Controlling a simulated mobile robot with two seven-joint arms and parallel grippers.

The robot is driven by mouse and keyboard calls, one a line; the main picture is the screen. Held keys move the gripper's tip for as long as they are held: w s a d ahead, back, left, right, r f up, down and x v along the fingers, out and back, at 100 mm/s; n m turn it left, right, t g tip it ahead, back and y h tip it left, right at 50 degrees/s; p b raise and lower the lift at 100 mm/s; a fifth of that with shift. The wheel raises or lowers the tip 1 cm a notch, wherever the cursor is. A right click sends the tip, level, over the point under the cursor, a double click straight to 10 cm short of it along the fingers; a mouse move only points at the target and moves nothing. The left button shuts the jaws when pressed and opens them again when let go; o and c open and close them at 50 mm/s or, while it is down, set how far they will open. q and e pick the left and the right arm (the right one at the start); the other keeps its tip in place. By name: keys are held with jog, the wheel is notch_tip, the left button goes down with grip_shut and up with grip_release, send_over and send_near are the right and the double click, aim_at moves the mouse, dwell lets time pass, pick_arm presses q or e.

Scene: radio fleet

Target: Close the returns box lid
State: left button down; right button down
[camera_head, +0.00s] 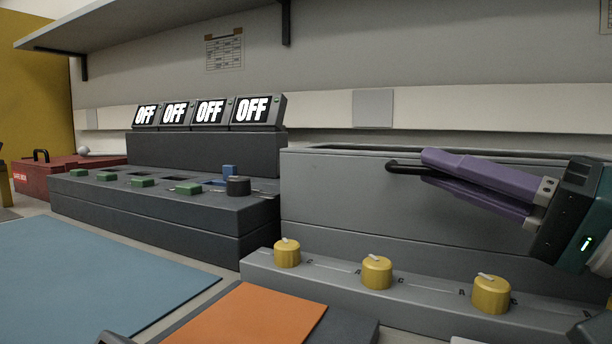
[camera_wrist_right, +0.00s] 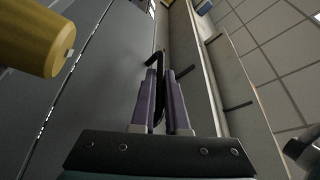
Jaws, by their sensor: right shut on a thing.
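My right gripper (camera_head: 425,169) comes in from the right with long purple fingers, shut on a black bar handle (camera_head: 396,165) at the large grey box (camera_head: 345,200). In the right wrist view the handle (camera_wrist_right: 153,59) runs between the purple fingers (camera_wrist_right: 161,92). The box's top edge shows dark strips behind the fingers; I cannot tell how its lid stands. No label on this box can be read. A red box (camera_head: 38,182) with a black handle and a small white label stands at the far left.
A grey strip with yellow knobs (camera_head: 376,272) stands in front of the grey box. A dark console (camera_head: 160,211) with green buttons and several OFF displays (camera_head: 209,112) is left of it. A blue mat (camera_head: 90,280) and an orange sheet (camera_head: 245,315) lie in front.

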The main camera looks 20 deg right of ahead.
jog(key=shift+f, duration=0.15)
jog(key=c, duration=1.2)
grip_release()
